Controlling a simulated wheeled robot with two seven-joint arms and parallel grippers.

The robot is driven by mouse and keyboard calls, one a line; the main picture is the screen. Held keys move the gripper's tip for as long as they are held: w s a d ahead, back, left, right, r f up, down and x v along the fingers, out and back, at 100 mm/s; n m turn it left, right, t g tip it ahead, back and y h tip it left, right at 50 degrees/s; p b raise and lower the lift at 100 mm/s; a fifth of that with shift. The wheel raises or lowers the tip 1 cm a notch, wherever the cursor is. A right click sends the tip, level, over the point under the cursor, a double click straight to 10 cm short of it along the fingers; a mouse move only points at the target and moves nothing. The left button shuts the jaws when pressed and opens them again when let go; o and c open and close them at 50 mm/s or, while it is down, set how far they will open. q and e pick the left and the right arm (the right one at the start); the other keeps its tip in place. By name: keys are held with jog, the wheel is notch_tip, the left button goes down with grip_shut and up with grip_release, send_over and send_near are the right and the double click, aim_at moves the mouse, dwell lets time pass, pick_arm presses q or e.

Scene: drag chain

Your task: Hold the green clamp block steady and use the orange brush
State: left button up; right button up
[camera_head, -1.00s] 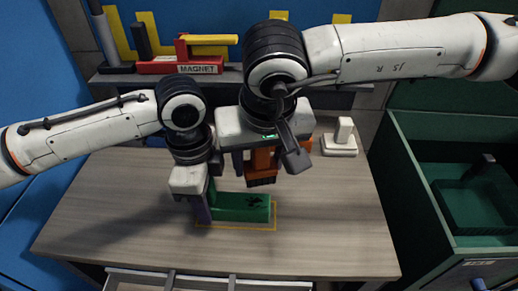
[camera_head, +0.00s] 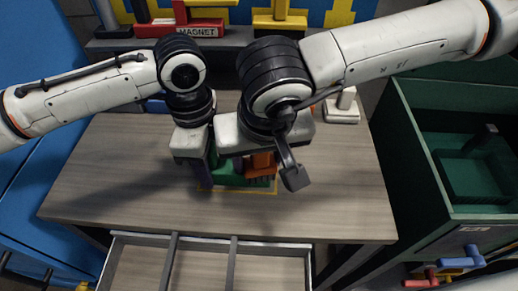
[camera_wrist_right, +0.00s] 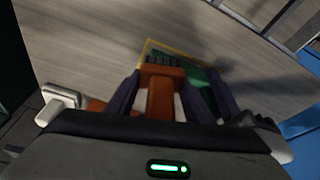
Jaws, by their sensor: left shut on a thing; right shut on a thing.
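The green clamp block (camera_head: 230,176) lies inside a yellow outline on the wooden table and is partly hidden under my grippers. My left gripper (camera_head: 207,172) is shut on its left end. My right gripper (camera_head: 250,158) is shut on the orange brush (camera_head: 262,166), with the dark bristles pointing down at the right part of the block. In the right wrist view the brush (camera_wrist_right: 162,95) sits between the purple fingers of my right gripper (camera_wrist_right: 165,88). The green block (camera_wrist_right: 207,78) shows beside it. I cannot tell whether the bristles touch the block.
An open divided drawer (camera_head: 205,268) juts out at the table front. A white stand (camera_head: 343,108) is at the table's back right. A green bin (camera_head: 440,200) stands to the right, and a red MAGNET rack (camera_head: 180,30) at the back. The front tabletop is clear.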

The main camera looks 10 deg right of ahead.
jog(key=w, duration=0.2)
jog(key=w+d, duration=0.1)
jog(key=w, duration=0.1)
jog(key=shift+s+a, duration=0.25)
jog(key=shift+s, duration=0.85)
jog(key=shift+s+a, duration=0.25)
jog(key=shift+s, duration=0.85)
jog(key=shift+w+d, duration=0.25)
jog(key=shift+w, duration=0.95)
jog(key=shift+w+d, duration=0.25)
jog(key=shift+w, duration=0.95)
notch_tip(320, 180, up, 8)
